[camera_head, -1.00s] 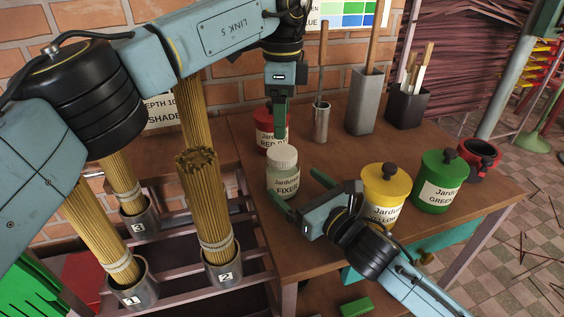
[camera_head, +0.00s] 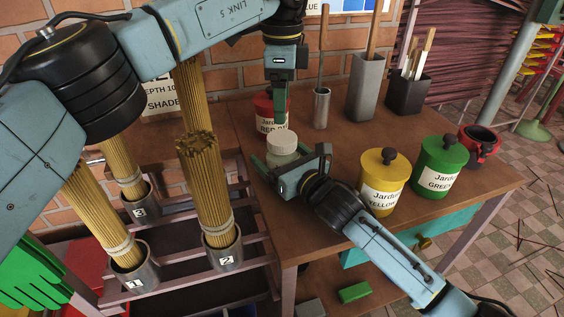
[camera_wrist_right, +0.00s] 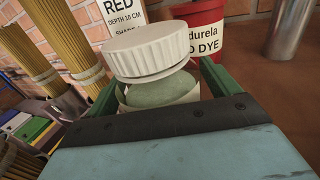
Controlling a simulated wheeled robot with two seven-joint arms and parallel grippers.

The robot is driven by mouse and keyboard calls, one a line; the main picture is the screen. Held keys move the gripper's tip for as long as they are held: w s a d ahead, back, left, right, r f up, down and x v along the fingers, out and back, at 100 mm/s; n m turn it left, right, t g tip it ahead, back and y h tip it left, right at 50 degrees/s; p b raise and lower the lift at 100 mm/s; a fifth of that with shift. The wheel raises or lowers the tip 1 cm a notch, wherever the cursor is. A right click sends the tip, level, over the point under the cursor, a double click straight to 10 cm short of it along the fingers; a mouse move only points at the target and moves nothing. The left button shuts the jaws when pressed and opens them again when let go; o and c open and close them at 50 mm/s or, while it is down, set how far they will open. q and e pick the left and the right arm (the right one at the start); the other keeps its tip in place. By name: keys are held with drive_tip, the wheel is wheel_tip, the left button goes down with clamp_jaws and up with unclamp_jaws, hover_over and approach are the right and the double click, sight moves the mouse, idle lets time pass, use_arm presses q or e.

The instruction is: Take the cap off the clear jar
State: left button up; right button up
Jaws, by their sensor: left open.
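The clear jar (camera_head: 281,160), with its white ribbed cap (camera_head: 283,143) on, stands on the wooden table. In the right wrist view the cap (camera_wrist_right: 152,52) sits on top of the greenish jar (camera_wrist_right: 165,91). My right gripper (camera_head: 291,160) is low at the jar, with its green fingers on either side of the jar body; it looks open, and finger contact is unclear. My left gripper (camera_head: 279,119) points down just above and behind the cap, in front of the red dye jar. It is open and holds nothing; its fingers are seen edge-on.
The red dye jar (camera_head: 265,110) stands close behind the clear jar. Yellow (camera_head: 380,185) and green (camera_head: 437,170) jars stand to the right, near my right arm. A metal cup (camera_head: 321,110) and grey holders (camera_head: 366,90) are at the back. Incense bundles (camera_head: 205,190) rise at the left.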

sight(282, 137)
drive_tip(key=c, duration=1.5)
drive_tip(key=shift+c, duration=0.9)
use_arm(q)
drive_tip(key=shift+m, duration=0.5)
use_arm(e)
drive_tip(key=shift+c, duration=0.6)
use_arm(q)
drive_tip(key=m, duration=1.7)
use_arm(e)
drive_tip(key=shift+f, duration=0.1)
use_arm(q)
drive_tip(key=m, duration=0.7)
drive_tip(key=shift+m, duration=0.3)
drive_tip(key=m, duration=1.4)
drive_tip(key=shift+m, duration=0.4)
drive_tip(key=m, duration=1.2)
drive_tip(key=shift+m, duration=0.3)
drive_tip(key=shift+f+m, duration=0.15)
drive_tip(key=shift+m, duration=0.35)
drive_tip(key=shift+f, duration=3.9)
